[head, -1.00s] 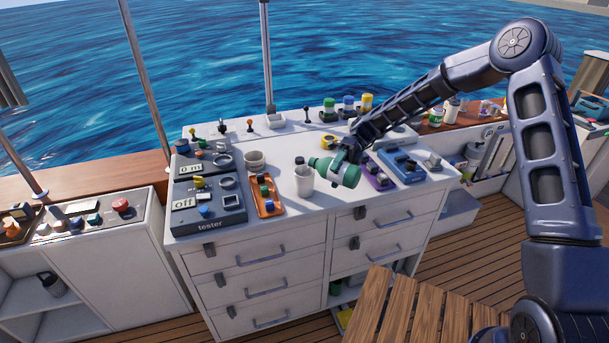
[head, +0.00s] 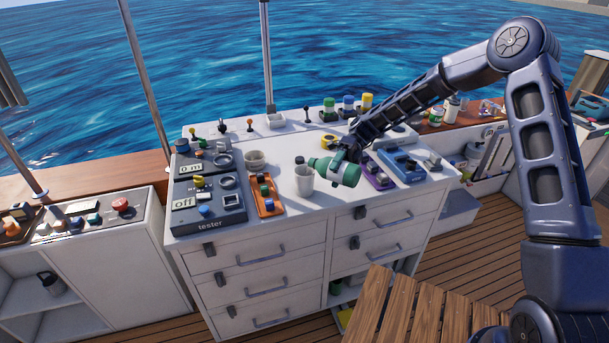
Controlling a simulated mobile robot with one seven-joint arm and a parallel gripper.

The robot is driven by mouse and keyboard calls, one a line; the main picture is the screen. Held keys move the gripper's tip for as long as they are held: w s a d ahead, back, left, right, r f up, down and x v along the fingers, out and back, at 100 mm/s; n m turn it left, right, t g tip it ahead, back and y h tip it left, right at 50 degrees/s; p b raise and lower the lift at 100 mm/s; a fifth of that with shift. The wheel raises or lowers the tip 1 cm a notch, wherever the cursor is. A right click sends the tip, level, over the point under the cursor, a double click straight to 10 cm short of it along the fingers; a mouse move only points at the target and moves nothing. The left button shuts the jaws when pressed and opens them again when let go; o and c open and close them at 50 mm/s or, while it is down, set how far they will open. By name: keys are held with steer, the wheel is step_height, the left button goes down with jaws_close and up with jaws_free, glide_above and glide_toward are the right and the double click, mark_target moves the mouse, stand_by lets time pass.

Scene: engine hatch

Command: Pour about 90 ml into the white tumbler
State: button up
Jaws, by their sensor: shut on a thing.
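The white tumbler (head: 304,183) stands upright on the white counter, left of my gripper. My gripper (head: 346,160) is shut on a green bottle (head: 345,175). The bottle has a pale label band and is tipped far over, close to horizontal. Its mouth (head: 314,163) points left and lies just above the tumbler's right rim. I cannot make out any liquid stream or the level inside the tumbler. A dark cap or small bottle top (head: 299,160) shows just behind the tumbler.
A grey tester panel (head: 207,195), an orange tray (head: 266,197) and a beige bowl (head: 256,159) lie left of the tumbler. Purple (head: 378,177) and blue (head: 402,166) units sit to the right. The counter in front of the tumbler is clear.

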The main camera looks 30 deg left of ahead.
mark_target(338, 182)
steer(key=shift+d, duration=0.1)
steer(key=shift+d+f+n+y, duration=0.15)
steer(key=shift+f+n+y, duration=0.35)
steer(key=shift+f+n, duration=0.5)
steer(key=shift+s+d+f+n, duration=0.1)
steer(key=shift+d+f+n, duration=0.15)
steer(key=shift+f+n, duration=0.3)
steer(key=shift+a+f+n+y, duration=0.15)
steer(key=shift+f+n+y, duration=0.1)
steer(key=shift+n+y, duration=0.1)
steer(key=shift+f, duration=0.1)
stand_by(0.6)
